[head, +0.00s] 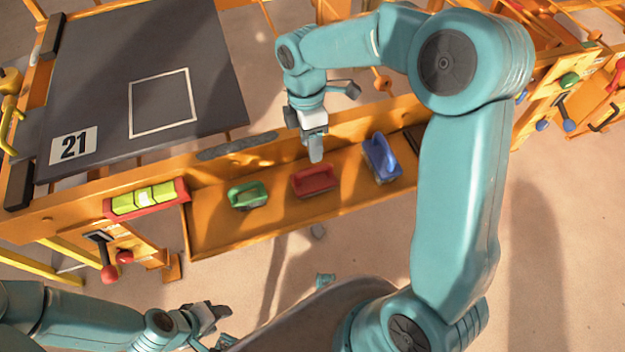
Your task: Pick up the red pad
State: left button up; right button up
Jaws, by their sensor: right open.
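The red pad (312,184) lies on an orange shelf, between a green pad (247,194) and a blue pad (381,159). My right gripper (316,153) points down, with its tips just above the far edge of the red pad in the picture. It is open and holds nothing that I can see. The fingers overlap, so the gap between them is hidden. My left gripper (214,325) is low in the picture, well away from the pads, and its jaws are too unclear to read.
A dark plate (95,75) with a white square outline and the number 21 lies behind the shelf (215,238). A green level in a red holder (146,199) sits left of the pads. A red-knobbed lever (104,258) stands below it. Open floor lies at lower right.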

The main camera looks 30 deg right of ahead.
aim_at(314, 167)
jog(key=f, duration=0.3)
jog(key=shift+s+f, duration=0.1)
jog(key=shift+s, duration=0.1)
jog(key=shift+s+a+f+b, duration=0.1)
jog(key=shift+s+f+b, duration=0.1)
jog(key=shift+f+b, duration=0.3)
jog(key=f, duration=0.2)
jog(key=f+b, duration=0.1)
jog(key=f, duration=0.1)
jog(key=shift+s, duration=0.3)
jog(key=shift+s+f, duration=0.1)
jog(key=shift+f, duration=0.15)
jog(key=shift+c, duration=0.4)
grip_shut()
